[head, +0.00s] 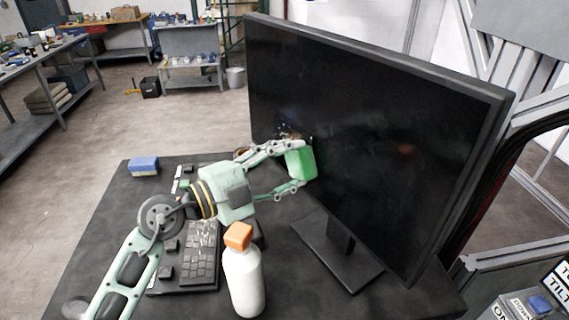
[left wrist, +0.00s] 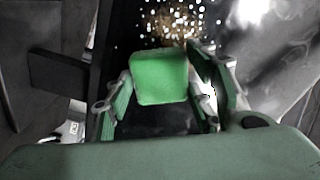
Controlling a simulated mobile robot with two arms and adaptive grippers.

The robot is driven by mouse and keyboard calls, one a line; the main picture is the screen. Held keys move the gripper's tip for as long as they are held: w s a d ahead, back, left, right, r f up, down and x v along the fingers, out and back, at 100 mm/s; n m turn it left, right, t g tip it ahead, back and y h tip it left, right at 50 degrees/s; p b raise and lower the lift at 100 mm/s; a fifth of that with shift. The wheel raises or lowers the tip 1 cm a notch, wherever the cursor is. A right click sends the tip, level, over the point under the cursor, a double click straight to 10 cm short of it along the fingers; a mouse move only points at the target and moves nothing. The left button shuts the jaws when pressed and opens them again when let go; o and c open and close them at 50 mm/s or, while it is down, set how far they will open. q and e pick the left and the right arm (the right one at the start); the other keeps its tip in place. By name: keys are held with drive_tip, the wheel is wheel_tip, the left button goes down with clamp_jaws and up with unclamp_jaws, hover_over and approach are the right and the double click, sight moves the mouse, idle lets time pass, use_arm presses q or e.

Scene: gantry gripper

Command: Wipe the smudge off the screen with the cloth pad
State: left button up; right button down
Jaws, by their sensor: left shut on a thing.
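The black monitor screen (head: 370,130) stands on the table and faces my left arm. A speckled brownish smudge (head: 289,135) shows on its left part, just above the pad. In the left wrist view the smudge (left wrist: 172,25) appears as bright specks and a brown patch beyond the pad. The green cloth pad (head: 301,162) is held between the fingers of my left gripper (head: 303,164), close to the screen. The left wrist view also shows the pad (left wrist: 159,79) between both fingers. I cannot tell whether the pad touches the screen. My right gripper is not in view.
A white bottle with an orange cap (head: 243,275) stands near my left forearm. A keyboard (head: 200,255) lies under the arm. A blue block (head: 144,166) lies at the table's far left corner. The monitor's stand base (head: 337,262) occupies the table's right side.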

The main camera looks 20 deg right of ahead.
use_arm(q)
drive_tip(key=shift+w+a+b, duration=0.25)
drive_tip(key=shift+w+b, duration=0.1)
drive_tip(key=shift+w, duration=1.15)
drive_tip(key=shift+w+a+b, duration=0.25)
drive_tip(key=shift+w+b, duration=0.05)
drive_tip(key=shift+w, duration=1.15)
drive_tip(key=shift+w+a+b, duration=0.25)
drive_tip(key=shift+w+b, duration=0.1)
drive_tip(key=shift+w, duration=1.15)
drive_tip(key=shift+r+p, duration=0.15)
drive_tip(key=shift+p, duration=0.4)
drive_tip(key=shift+s+d+p, duration=0.15)
drive_tip(key=shift+s+d, duration=0.1)
drive_tip(key=shift+s, duration=1.25)
drive_tip(key=shift+s+d+p, duration=0.2)
drive_tip(key=shift+s+d, duration=0.05)
drive_tip(key=shift+s, duration=1.2)
drive_tip(key=shift+s+d+p, duration=0.15)
drive_tip(key=shift+s+d, duration=0.1)
drive_tip(key=shift+s, duration=1.25)
drive_tip(key=shift+w+a+b, duration=0.25)
drive_tip(key=shift+w+b, duration=0.3)
drive_tip(key=shift+w, duration=0.95)
drive_tip(key=shift+w+a+b, duration=0.3)
drive_tip(key=shift+w+b, duration=0.25)
drive_tip(key=shift+w, duration=1)
drive_tip(key=shift+w+a+b, duration=0.25)
drive_tip(key=shift+w+b, duration=0.3)
drive_tip(key=shift+w, duration=0.95)
